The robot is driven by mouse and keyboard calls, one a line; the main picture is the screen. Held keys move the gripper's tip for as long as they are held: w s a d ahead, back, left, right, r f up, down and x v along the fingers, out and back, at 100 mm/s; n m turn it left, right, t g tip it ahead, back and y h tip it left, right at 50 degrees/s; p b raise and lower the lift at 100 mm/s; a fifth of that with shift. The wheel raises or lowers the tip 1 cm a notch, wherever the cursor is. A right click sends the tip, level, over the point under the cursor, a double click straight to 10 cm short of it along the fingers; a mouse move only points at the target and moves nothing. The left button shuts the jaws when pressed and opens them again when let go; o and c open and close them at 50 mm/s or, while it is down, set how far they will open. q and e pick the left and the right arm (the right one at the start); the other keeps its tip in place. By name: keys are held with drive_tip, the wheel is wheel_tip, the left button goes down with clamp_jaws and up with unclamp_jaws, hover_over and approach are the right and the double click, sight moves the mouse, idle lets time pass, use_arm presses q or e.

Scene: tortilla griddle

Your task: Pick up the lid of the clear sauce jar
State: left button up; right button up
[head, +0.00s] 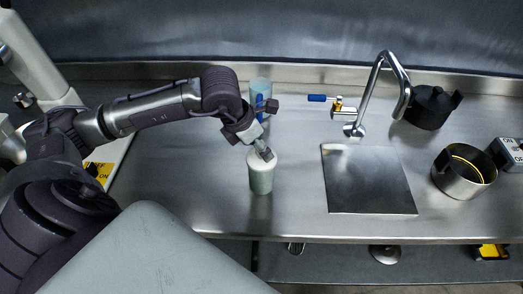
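A pale, whitish-green jar (261,180) stands upright on the steel counter, left of the middle in the head view. Its light lid (257,159) sits on top. My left gripper (266,153) reaches in from the left and points down at the top of the jar. Its fingertips are at the lid, partly covering it. I cannot tell whether they are closed on it or only close to it. A light blue, see-through container (260,90) stands behind, partly hidden by the gripper. My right gripper is not in view.
A flat steel plate (368,180) lies to the jar's right. A tap (378,88) with a blue-handled valve (318,98) stands behind it. A black pot (430,108) and an open steel pot (463,183) are farther right. The counter between jar and plate is clear.

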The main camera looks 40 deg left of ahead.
use_arm(q)
drive_tip(key=shift+x, duration=1.1)
drive_tip(key=c, duration=1)
